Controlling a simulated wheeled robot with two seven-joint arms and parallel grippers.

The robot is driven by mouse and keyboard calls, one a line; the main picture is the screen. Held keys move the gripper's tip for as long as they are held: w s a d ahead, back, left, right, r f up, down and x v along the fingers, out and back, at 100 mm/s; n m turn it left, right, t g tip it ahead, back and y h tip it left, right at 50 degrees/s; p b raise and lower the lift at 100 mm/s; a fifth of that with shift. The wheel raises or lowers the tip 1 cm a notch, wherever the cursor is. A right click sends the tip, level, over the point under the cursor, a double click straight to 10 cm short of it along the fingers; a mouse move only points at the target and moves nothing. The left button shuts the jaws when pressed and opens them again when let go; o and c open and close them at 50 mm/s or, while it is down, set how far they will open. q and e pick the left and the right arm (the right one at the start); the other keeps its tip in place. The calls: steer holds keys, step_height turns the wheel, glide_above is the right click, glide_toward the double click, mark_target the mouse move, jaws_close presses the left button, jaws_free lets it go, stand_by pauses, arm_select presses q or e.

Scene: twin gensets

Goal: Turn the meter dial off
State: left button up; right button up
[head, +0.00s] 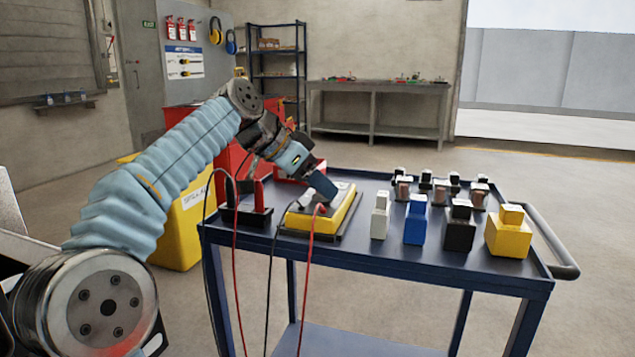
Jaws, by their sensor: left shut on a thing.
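The yellow meter (298,221) lies on a dark holder on the blue cart's top, left of the middle. My left gripper (325,192) reaches down over the meter from behind, and its fingers are shut at the dial. The dial itself is hidden by the gripper, so its setting cannot be read. A red lead (309,250) and a black lead (272,262) hang from the meter's front edge. My right gripper is not in view.
On the blue cart (400,262), a black holder with probes (247,217) stands left of the meter. White, blue, black and yellow blocks (414,219) stand to the right, with smaller items behind. A yellow bin (185,225) stands left of the cart.

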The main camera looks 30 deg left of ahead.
arm_select(q)
steer(key=n+y, duration=0.2)
steer(key=shift+d+r+n+t, duration=0.1)
steer(key=shift+d+n+t, duration=0.1)
steer(key=shift+n+t, duration=0.2)
steer(key=n+y+p, duration=0.1)
steer(key=n+y, duration=0.2)
steer(key=n, duration=0.1)
steer(key=shift+d, duration=0.15)
steer(key=shift+n+y+p, duration=0.5)
steer(key=shift+n+y, duration=0.3)
steer(key=shift+n, duration=0.2)
steer(key=o, duration=1.1)
steer(key=shift+c, duration=0.2)
steer(key=shift+s+d, duration=0.1)
